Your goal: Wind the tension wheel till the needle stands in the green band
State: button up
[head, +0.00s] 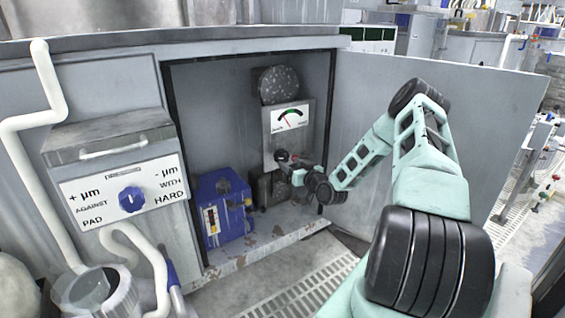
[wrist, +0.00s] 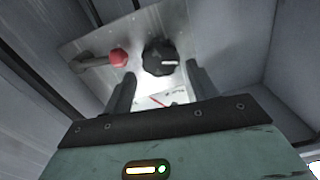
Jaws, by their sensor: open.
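The gauge (head: 288,118) is on a pale plate inside the open cabinet, with a green band on its dial. Its red needle leans up and left; whether the tip is within the green is too small to tell. The wrist view shows part of the dial (wrist: 155,101) between my fingers. A black round knob with a white mark (wrist: 158,57), perhaps the tension wheel, is on the plate just beyond my fingertips. My gripper (wrist: 160,74) is open, one finger toward each side of the knob, with no clear contact.
A red-tipped lever (wrist: 105,60) is beside the knob. Dark discs stand above (head: 277,85) and below the gauge plate. A blue box (head: 222,208) is on the cabinet floor to the left. The open cabinet door (head: 480,110) stands right, behind my arm.

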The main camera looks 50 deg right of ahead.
aim_at(284, 158)
jog(key=b+x, duration=0.1)
jog(key=x, duration=0.5)
jog(key=shift+w+d, duration=0.1)
jog(key=shift+w, duration=0.1)
jog(key=c, duration=0.7)
